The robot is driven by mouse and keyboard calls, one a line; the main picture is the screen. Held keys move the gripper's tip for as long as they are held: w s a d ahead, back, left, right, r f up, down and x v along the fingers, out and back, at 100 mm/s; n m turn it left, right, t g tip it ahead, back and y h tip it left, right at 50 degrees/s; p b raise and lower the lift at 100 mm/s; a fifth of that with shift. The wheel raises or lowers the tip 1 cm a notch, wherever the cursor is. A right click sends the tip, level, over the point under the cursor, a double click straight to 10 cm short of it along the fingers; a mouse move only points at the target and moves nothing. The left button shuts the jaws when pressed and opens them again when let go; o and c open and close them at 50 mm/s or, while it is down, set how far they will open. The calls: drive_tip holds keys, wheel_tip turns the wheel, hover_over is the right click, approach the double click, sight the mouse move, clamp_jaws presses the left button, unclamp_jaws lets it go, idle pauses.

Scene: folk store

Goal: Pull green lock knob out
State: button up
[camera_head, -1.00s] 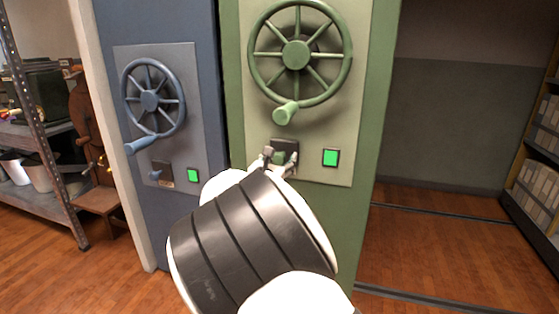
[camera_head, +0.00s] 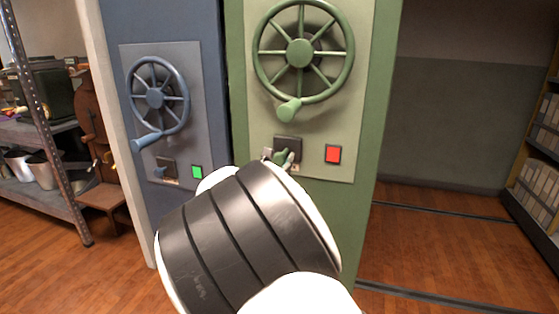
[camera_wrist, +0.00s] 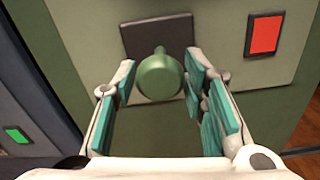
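The green lock knob (camera_wrist: 160,78) sticks out from its dark square plate (camera_wrist: 155,33) on the green panel. In the head view the knob (camera_head: 281,156) shows just past my wrist, below the green handwheel (camera_head: 299,53). My gripper (camera_wrist: 161,66) is around the knob, one teal-padded finger on each side. A narrow gap shows on the left; the right finger is very close to the knob, and I cannot tell whether it touches. The indicator (camera_head: 333,154) right of the knob is red; it also shows in the wrist view (camera_wrist: 265,35).
A blue cabinet stands to the left, with its own handwheel (camera_head: 155,98), small blue lock knob (camera_head: 161,171) and green-lit indicator (camera_head: 197,172). A metal shelf (camera_head: 40,180) is at far left. Open wooden floor (camera_head: 440,250) lies to the right.

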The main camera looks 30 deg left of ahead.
drive_tip(key=shift+o, duration=0.7)
drive_tip(key=v, duration=1.2)
drive_tip(key=shift+d, duration=0.1)
